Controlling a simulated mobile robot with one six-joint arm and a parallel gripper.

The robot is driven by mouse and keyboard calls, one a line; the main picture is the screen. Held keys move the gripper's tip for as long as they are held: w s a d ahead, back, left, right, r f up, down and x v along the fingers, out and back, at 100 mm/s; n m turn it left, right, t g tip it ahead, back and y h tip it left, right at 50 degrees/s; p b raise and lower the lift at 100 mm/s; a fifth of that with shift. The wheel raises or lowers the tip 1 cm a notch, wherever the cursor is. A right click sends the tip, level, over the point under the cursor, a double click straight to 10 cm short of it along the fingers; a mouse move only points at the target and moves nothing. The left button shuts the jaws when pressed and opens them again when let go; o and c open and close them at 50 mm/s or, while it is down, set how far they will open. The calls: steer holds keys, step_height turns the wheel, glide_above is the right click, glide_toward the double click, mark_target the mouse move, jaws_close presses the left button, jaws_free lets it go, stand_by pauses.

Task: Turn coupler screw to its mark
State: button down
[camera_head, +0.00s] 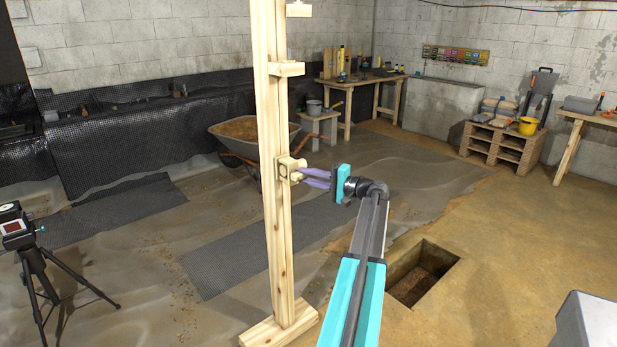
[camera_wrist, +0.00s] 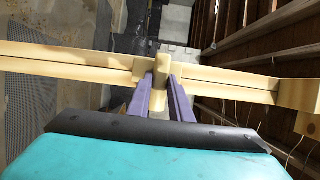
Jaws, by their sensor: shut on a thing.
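A tall pale wooden post (camera_head: 273,220) stands upright on a wooden foot. A small wooden block sits partway up it, with the coupler screw (camera_head: 297,177) sticking out on its right side. My gripper (camera_head: 304,177) reaches in from the right, with its purple fingers shut on the screw. In the wrist view the fingers (camera_wrist: 161,80) close on both sides of a tan wooden piece (camera_wrist: 162,64), which I take to be the screw, in front of the post (camera_wrist: 215,82). The fingers hide part of it. I cannot make out its mark.
A wheelbarrow (camera_head: 245,130) stands behind the post. A floor pit (camera_head: 423,272) opens at the lower right. A tripod device (camera_head: 15,228) stands at the left. A pallet (camera_head: 500,146) and workbenches are farther back. The floor right of the post is mostly clear.

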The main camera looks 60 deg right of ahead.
stand_by(0.4)
steer(key=c, duration=1.6)
jaws_free()
steer(key=s, duration=0.4)
steer(key=s+b, duration=0.1)
steer(key=s, duration=0.4)
steer(key=s+d+b, duration=0.1)
steer(key=s, duration=0.3)
steer(key=shift+s, duration=0.4)
steer(key=shift+w+f, duration=0.1)
